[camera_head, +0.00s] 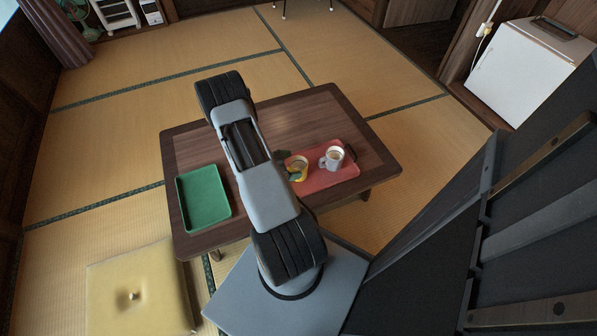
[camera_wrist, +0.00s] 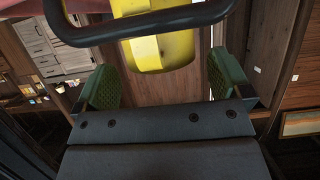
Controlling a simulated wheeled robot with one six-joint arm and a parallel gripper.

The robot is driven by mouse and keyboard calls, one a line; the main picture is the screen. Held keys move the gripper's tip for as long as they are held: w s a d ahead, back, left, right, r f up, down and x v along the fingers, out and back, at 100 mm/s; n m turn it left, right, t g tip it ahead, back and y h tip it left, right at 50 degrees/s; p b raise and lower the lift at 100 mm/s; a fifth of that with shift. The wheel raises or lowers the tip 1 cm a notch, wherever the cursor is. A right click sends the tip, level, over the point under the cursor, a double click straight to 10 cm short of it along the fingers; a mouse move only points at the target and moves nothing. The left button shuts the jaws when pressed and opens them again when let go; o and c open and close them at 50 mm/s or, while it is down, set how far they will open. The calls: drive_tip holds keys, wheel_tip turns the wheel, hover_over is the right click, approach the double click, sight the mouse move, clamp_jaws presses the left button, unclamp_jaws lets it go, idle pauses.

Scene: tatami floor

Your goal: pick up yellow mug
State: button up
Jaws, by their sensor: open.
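The yellow mug (camera_head: 300,165) stands at the left part of a red tray (camera_head: 322,183) on the low table, partly hidden by my arm and gripper. In the wrist view, the yellow mug (camera_wrist: 165,48) fills the upper middle, cut off by the top edge, with a dark bar crossing in front of it. My gripper (camera_wrist: 165,82) is open, its green pads apart on the left and right below the mug. The gap between the pads looks empty. In the head view, only a bit of my gripper (camera_head: 291,172) shows beside the mug.
A pale mug (camera_head: 332,157) stands close to the right of the yellow mug on the same tray. A green tray (camera_head: 204,199) lies at the left of the dark wooden table (camera_head: 300,107). A yellow cushion (camera_head: 140,290) is on the floor. The table's far side is clear.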

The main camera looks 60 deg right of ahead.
sight(306, 163)
drive_tip(key=shift+b+x, duration=0.4)
drive_tip(key=shift+x, duration=1.25)
drive_tip(key=shift+c, duration=0.3)
drive_tip(key=c, duration=1.1)
